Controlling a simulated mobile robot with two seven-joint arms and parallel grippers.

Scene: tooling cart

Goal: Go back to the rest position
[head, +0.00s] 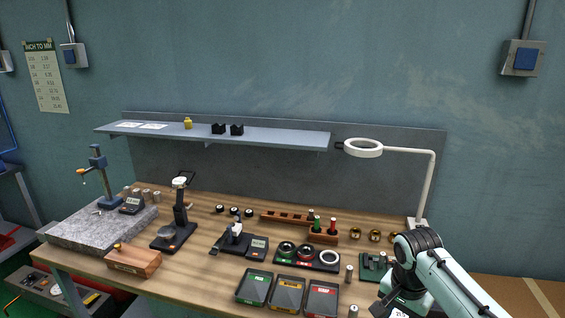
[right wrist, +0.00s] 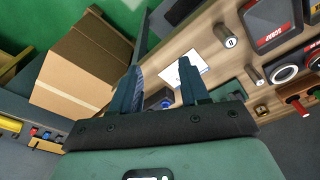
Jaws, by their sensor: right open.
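My right arm comes in from the lower right of the head view, over the right end of the wooden workbench (head: 190,276). Its gripper is hidden there behind the wrist and the lower picture edge. In the right wrist view my right gripper (right wrist: 158,85) is open, with two dark fingers apart and nothing held between them. A white card (right wrist: 196,58) on the bench shows beyond the fingers. My left gripper is not in either view.
A cardboard box (right wrist: 75,70) stands left of the fingers in the right wrist view. Green, yellow and red trays (head: 254,287) lie at the bench front. A ring lamp (head: 362,148) rises behind my arm. A granite plate (head: 80,232) is at the left end.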

